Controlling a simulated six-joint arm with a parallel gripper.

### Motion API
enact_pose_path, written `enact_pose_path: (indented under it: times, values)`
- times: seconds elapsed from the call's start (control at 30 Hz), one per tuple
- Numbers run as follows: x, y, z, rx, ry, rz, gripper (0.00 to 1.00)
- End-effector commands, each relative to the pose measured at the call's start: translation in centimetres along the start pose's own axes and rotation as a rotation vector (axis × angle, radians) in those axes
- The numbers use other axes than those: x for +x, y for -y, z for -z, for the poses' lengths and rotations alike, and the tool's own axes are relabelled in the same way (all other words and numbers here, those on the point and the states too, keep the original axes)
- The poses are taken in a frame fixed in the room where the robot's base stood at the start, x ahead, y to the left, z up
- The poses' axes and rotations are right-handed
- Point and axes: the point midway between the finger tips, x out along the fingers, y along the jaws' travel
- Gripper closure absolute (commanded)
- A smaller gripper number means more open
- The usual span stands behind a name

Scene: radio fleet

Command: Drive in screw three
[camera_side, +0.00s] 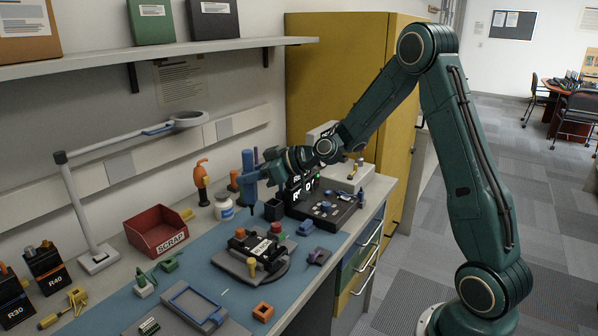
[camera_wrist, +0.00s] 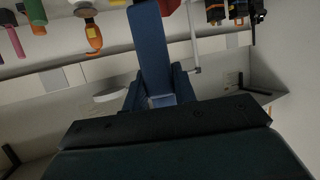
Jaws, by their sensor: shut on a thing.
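My gripper (camera_side: 257,176) is shut on a blue upright tool that looks like a screwdriver (camera_side: 248,162), its thin dark tip pointing down. In the wrist view the blue tool (camera_wrist: 152,48) stands between my jaws (camera_wrist: 160,92). Single screws are too small to make out.
A white jar (camera_side: 223,207), an orange-handled tool (camera_side: 202,178), a red SCRAP bin (camera_side: 157,232) and a lamp (camera_side: 80,205) stand left. Several small parts lie on the mat (camera_side: 205,250).

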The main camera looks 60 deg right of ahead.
Motion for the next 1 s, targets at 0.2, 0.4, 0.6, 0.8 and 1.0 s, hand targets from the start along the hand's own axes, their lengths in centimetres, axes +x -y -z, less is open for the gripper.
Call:
enact_pose_path:
  times: [0.2, 0.4, 0.6, 0.8, 1.0]
  values:
    - [0.4, 0.0, -1.1, 0.002, 0.001, 0.0, 1.0]
    - [1.0, 0.0, -2.4, 0.003, 0.001, 0.001, 1.0]
    - [1.4, 0.0, -3.6, 0.003, 0.001, 0.0, 1.0]
    - [1.8, 0.0, -4.3, 0.002, 0.0, -0.001, 1.0]
    - [1.9, 0.0, -4.6, 0.001, 0.0, -0.001, 1.0]
